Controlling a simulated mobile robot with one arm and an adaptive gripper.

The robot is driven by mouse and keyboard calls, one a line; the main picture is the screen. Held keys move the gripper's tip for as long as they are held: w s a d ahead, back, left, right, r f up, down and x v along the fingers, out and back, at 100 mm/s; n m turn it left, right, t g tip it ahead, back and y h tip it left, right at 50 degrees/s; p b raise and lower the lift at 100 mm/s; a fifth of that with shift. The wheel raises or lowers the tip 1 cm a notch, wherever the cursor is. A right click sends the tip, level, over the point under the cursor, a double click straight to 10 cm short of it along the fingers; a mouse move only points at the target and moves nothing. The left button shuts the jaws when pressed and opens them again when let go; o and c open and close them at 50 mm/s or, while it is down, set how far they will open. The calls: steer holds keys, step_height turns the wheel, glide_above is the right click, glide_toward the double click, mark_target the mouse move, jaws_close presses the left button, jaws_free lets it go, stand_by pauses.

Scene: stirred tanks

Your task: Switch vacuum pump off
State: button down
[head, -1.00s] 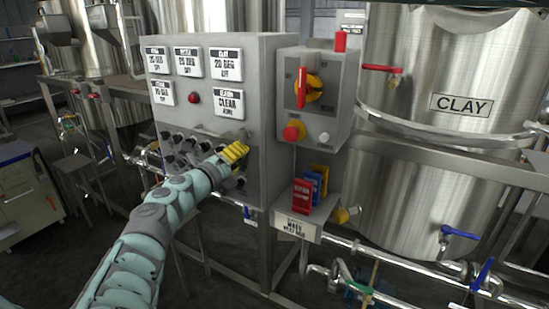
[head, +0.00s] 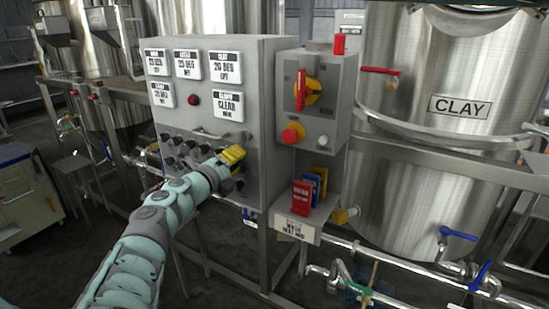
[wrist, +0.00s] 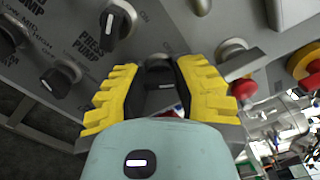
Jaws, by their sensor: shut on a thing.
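My gripper (head: 233,155), with yellow finger pads, is at the lower right of the grey control panel's front (head: 222,130). In the wrist view, my gripper (wrist: 160,75) is closed around a dark knob (wrist: 160,82), with one finger on each side. The fingers hide most of this knob and its marking. I cannot read which pump it belongs to. Other black rotary knobs with white marks, such as the upper one (wrist: 118,20) and the lower left one (wrist: 62,78), stay outside the fingers; "PRESS PUMP" lettering stands near them.
A box with a red and yellow rotary switch (head: 301,90) and a red mushroom button (head: 292,133) juts out right of the panel. Red and blue tags (head: 301,197) hang below it. A steel tank marked CLAY (head: 460,105) and pipes stand at the right.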

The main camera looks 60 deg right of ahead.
steer(key=n+p, duration=0.3)
steer(key=p, duration=0.1)
steer(key=shift+w+r+n, duration=0.1)
steer(key=shift+r+n, duration=0.25)
steer(key=shift+n, duration=0.05)
steer(key=n+p, duration=0.2)
steer(key=n, duration=0.1)
steer(key=shift+f+p, duration=0.15)
steer(key=shift+p, duration=0.2)
steer(key=shift+f+n+p, duration=0.15)
steer(key=shift+n+p, duration=0.7)
steer(key=shift+n, duration=1.05)
steer(key=c, duration=1)
jaws_free()
